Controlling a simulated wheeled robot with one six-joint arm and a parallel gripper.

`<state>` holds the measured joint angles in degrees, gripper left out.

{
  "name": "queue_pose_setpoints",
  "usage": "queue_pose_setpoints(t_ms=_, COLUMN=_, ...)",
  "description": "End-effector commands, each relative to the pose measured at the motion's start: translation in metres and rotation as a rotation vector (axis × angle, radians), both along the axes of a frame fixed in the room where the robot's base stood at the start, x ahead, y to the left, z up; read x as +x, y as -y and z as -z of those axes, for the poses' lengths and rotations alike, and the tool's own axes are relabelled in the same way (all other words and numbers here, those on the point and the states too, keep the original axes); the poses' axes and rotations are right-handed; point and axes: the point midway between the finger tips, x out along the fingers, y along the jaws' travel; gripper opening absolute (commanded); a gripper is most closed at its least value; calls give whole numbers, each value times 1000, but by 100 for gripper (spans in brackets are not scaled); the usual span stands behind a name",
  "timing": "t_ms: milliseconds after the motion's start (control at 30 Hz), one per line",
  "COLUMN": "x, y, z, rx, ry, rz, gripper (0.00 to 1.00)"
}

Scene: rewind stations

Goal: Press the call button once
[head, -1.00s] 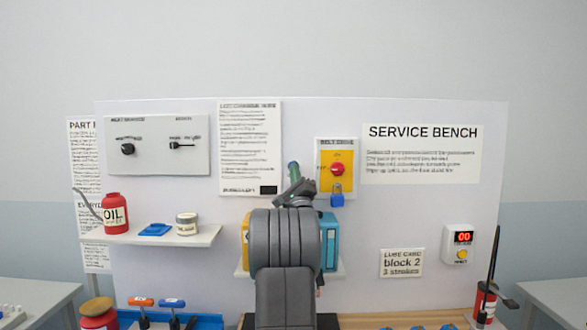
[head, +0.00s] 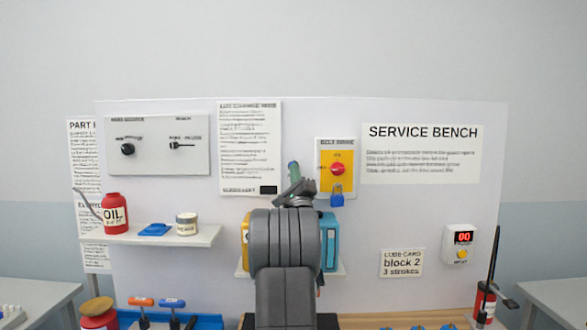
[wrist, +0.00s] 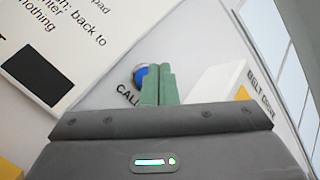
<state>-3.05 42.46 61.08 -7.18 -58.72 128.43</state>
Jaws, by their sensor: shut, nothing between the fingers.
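The call button shows in the wrist view as a round blue button (wrist: 138,75) in a pale ring, with lettering starting "CALL" beneath it. My gripper (wrist: 158,72) is shut and empty, its green fingers together. Its fingertips cover the right part of the button in this view. I cannot tell whether they touch it. In the head view my gripper (head: 293,166) is in front of the back panel, between the printed notice and the belt drive switch. The call button is hidden behind my arm there.
The yellow belt drive plate (head: 325,186) with a red knob (head: 338,169) and blue padlock (head: 337,189) is just right of my gripper. The printed notice (head: 249,140) is to the left. A shelf (head: 205,236) holds a red oil can (head: 115,214). A counter box (head: 460,244) is far right.

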Motion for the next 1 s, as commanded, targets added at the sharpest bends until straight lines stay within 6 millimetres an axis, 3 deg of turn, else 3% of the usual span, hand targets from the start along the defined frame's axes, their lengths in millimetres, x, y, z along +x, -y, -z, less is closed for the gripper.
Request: queue_pose_setpoints(t_ms=1000, x=12, y=0, z=0, rx=0, ry=0, rz=0, gripper=0)
